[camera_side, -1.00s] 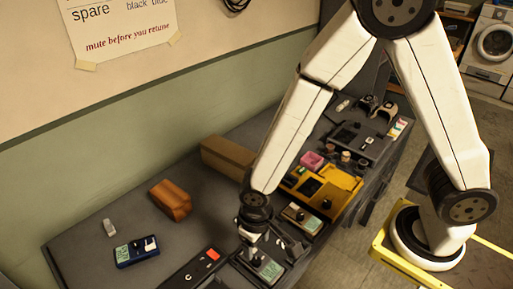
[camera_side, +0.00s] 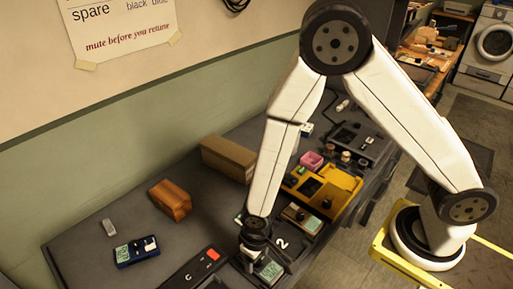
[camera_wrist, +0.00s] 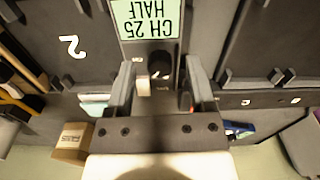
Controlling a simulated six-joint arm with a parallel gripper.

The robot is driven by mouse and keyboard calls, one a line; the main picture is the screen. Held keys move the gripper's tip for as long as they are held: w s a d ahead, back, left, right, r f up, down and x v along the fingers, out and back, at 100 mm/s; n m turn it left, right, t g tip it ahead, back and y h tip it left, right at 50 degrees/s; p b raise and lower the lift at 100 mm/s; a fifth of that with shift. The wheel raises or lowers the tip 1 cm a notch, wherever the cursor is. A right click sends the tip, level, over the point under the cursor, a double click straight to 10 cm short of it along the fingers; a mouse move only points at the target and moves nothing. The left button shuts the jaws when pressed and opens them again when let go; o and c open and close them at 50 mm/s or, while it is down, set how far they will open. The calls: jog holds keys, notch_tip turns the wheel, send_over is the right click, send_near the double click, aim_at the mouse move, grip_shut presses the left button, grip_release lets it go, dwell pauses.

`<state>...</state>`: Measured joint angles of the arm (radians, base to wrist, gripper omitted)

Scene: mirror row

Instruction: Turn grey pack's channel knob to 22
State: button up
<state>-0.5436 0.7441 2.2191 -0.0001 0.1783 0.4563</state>
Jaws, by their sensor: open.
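The grey pack sits under my gripper; its green display (camera_wrist: 146,19) reads "CH 25 HALF", upside down in the wrist view. The display also shows in the side view (camera_side: 269,271). The pack's black channel knob (camera_wrist: 160,65) lies between my fingertips. A small light-coloured switch (camera_wrist: 143,85) is beside it. My gripper (camera_wrist: 160,78) is open, with one finger on each side of the knob and gaps visible. Whether the fingers reach down to the knob's height is hard to tell. In the side view my gripper (camera_side: 258,252) hides most of the pack and the knob.
A white "2" (camera_side: 281,243) marks the grey bench beside the pack. A blue pack (camera_side: 136,252), a wooden block (camera_side: 170,200), a cardboard box (camera_side: 228,158) and a yellow tray (camera_side: 343,181) stand around. A pack with a pale green display (camera_side: 312,225) is nearby. The left bench has free room.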

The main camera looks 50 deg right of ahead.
grip_shut()
jog(key=shift+n, duration=2.7)
grip_release()
jog(key=shift+m, duration=0.3)
